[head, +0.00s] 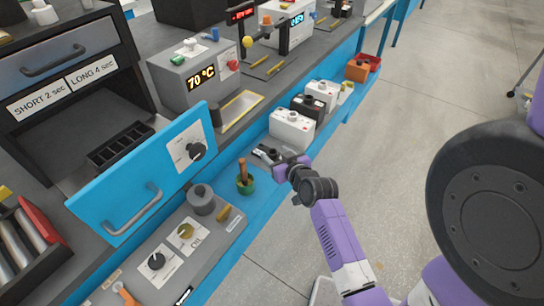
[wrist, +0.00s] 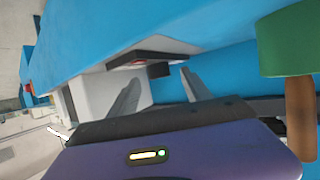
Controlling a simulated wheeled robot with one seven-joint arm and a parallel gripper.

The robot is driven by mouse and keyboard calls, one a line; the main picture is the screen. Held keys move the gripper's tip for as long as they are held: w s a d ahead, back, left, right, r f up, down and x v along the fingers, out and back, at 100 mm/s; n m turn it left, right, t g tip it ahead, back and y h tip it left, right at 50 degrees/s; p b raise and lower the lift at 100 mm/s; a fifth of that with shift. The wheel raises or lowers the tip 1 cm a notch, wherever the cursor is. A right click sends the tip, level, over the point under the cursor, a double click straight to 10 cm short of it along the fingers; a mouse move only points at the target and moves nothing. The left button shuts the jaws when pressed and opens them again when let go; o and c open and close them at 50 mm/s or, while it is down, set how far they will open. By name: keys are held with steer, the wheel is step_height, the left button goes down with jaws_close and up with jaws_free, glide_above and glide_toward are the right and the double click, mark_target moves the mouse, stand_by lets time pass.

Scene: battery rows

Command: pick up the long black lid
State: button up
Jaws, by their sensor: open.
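A dark flat piece (wrist: 150,57), which looks like the long black lid, lies just beyond the fingertips against the blue surface. A small red and white patch shows at its underside. In the head view the fingers largely hide this spot, so I cannot tell the lid's full outline.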

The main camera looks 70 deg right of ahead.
steer(key=shift+x, duration=0.95)
jaws_close()
steer(key=shift+r, duration=0.15)
